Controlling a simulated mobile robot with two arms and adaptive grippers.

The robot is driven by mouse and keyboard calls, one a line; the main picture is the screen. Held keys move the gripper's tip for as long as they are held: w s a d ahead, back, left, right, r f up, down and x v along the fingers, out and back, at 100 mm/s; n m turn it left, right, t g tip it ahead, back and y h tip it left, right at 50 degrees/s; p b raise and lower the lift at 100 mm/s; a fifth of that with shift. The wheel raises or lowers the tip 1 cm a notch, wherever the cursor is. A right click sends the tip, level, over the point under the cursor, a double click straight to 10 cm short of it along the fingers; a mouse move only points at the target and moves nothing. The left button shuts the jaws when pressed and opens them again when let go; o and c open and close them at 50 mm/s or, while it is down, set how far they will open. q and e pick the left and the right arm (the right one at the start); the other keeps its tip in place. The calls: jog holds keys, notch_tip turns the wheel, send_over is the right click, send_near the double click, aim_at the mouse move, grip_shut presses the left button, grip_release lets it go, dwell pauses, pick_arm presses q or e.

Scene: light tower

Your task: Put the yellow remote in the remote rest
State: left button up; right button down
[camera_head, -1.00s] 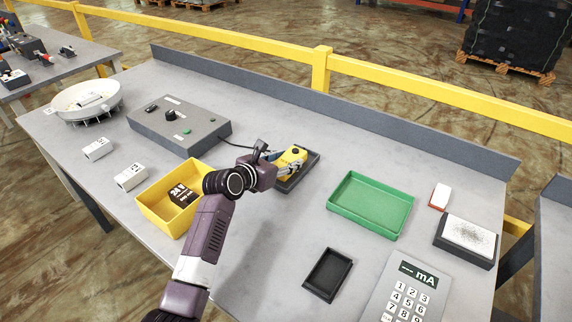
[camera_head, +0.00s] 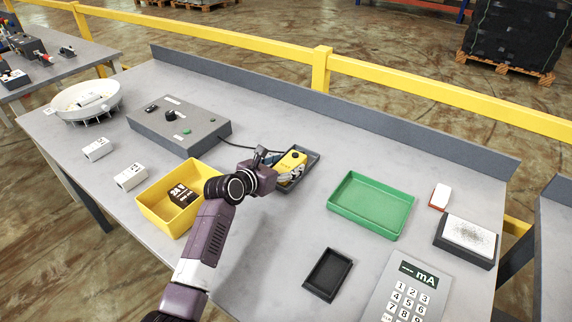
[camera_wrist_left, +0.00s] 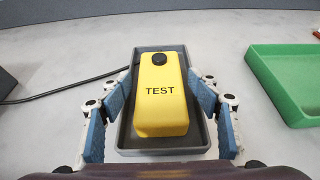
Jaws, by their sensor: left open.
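The yellow remote (camera_head: 292,163), a block marked TEST with a black button (camera_wrist_left: 159,59), lies in the dark grey remote rest (camera_head: 312,161), a shallow rimmed tray. In the left wrist view the remote (camera_wrist_left: 160,105) sits between the walls of the rest (camera_wrist_left: 165,143), its long side along the tray. My left gripper (camera_head: 281,168) is open, with its blue-padded fingers on either side of the remote and gaps visible between pads and remote. The wrist partly hides the near end of the rest in the head view. My right gripper is not in view.
A yellow bin (camera_head: 160,215) holding a dark block is left of my arm. A green tray (camera_head: 372,207) stands to the right, a small black tray (camera_head: 328,275) in front. A grey control box (camera_head: 180,125) with a cable is behind left. Bare tabletop lies between them.

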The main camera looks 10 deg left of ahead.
pick_arm(q)
jog(key=shift+r, duration=0.1)
jog(key=v, duration=1.2)
jog(key=shift+r, duration=0.1)
